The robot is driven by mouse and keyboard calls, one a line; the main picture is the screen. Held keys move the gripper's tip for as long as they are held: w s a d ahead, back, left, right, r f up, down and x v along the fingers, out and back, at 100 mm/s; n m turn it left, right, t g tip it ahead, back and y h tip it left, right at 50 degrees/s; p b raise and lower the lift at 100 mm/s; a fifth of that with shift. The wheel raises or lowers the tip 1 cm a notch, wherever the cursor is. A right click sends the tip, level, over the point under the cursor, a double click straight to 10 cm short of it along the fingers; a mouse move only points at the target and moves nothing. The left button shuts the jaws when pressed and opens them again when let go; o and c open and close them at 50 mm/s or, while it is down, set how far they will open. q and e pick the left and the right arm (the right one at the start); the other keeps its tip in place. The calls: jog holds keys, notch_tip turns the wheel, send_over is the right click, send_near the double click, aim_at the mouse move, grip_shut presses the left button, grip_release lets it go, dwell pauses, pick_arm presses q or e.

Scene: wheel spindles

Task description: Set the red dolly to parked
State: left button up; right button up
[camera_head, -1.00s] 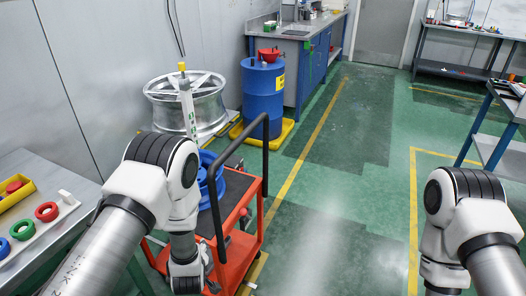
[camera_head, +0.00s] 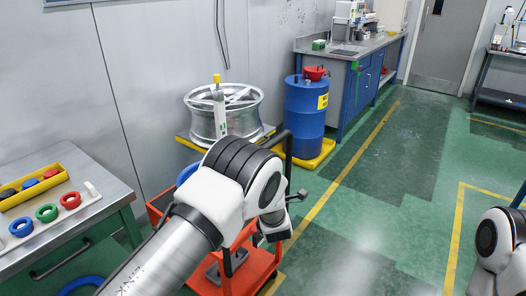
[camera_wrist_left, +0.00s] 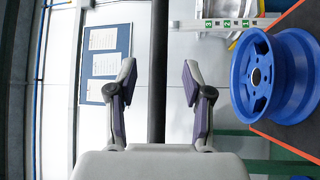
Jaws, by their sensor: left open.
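The red dolly (camera_head: 228,282) is a cart with a dark upright handle (camera_head: 288,160), partly hidden behind my left arm in the head view. A blue wheel (camera_head: 187,173) shows a little on it. In the left wrist view the blue wheel (camera_wrist_left: 241,78) lies at the right, by the dolly's orange-red edge (camera_wrist_left: 285,145). My left gripper (camera_wrist_left: 158,82) is open, with a dark bar (camera_wrist_left: 158,40), likely the handle, showing between its fingers. I cannot tell whether they touch it. My right arm is at the right edge; its gripper is out of view.
A metal table (camera_head: 110,205) with coloured rings and a yellow tray (camera_head: 36,188) stands at left. A silver rim (camera_head: 240,118), a blue drum (camera_head: 305,110) and a workbench (camera_head: 345,55) line the wall. Green floor with yellow lines is clear at right.

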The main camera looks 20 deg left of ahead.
pick_arm(q)
jog(key=x, duration=0.7)
jog(key=shift+s+a, duration=0.15)
jog(key=shift+a, duration=0.05)
jog(key=shift+s, duration=0.15)
jog(key=shift+c, duration=0.7)
grip_shut()
